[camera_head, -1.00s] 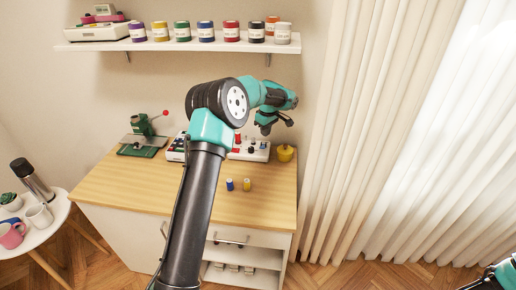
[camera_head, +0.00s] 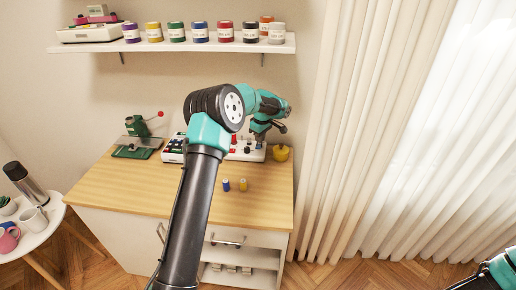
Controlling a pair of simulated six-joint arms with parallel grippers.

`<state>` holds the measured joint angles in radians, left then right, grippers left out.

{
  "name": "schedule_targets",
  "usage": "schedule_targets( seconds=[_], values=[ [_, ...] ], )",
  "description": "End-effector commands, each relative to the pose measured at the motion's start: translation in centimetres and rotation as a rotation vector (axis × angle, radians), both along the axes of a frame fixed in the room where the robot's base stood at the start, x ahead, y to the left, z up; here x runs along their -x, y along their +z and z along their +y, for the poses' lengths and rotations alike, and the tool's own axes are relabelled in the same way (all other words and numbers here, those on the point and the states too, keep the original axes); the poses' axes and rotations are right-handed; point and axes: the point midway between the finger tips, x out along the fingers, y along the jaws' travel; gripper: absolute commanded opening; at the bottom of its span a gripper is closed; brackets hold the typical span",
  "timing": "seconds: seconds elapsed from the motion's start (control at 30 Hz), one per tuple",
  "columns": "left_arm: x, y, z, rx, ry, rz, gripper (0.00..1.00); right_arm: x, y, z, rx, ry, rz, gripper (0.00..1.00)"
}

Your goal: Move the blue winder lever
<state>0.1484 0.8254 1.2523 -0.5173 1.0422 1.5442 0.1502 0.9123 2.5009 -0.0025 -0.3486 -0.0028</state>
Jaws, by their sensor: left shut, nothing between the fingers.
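A white winder panel (camera_head: 173,152) with several small coloured knobs or levers stands at the back of the wooden cabinet top. My left arm crosses in front of it and hides its middle. I cannot make out a blue lever on the panel; it may be behind my arm. My left gripper (camera_head: 260,137) points down at the right end of the panel, close to or touching its top. It is shut, with nothing seen in it. Only part of my right arm shows at the bottom right corner, and its gripper is out of view.
A yellow pot (camera_head: 281,153) is right of the panel, and a green device (camera_head: 138,140) is left. A shelf (camera_head: 190,47) with jars hangs above. Curtains (camera_head: 350,130) are on the right.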

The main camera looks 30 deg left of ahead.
Motion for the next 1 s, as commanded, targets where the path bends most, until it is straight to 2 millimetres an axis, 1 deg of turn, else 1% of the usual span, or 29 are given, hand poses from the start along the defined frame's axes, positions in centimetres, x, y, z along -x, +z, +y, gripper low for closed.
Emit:
schedule_targets(
  seconds=[0.1, 0.3, 0.77, 0.87, 1.0],
  values=[
    [0.0, -1.3, 0.2, 0.0, 0.0, 0.001, 0.0, 0.0, 0.0, 0.0, 0.0, 0.0, 0.0, 0.43],
    [0.0, -2.7, 0.3, -0.001, 0.0, 0.0, 0.0, 0.0, 0.0, 0.0, 0.0, 0.0, 0.0, 0.43],
    [0.0, -3.1, 0.3, -0.001, 0.0, 0.0, 0.0, 0.0, 0.0, 0.0, 0.0, 0.0, 0.0, 0.43],
    [0.0, -3.6, 0.3, 0.0, -0.001, 0.001, 0.0, 0.0, 0.0, 0.0, 0.0, 0.0, 0.0, 0.43],
    [0.0, -4.9, 0.3, 0.0, -0.001, 0.001, 0.0, 0.0, 0.0, 0.0, 0.0, 0.0, 0.0, 0.43]
  ],
)
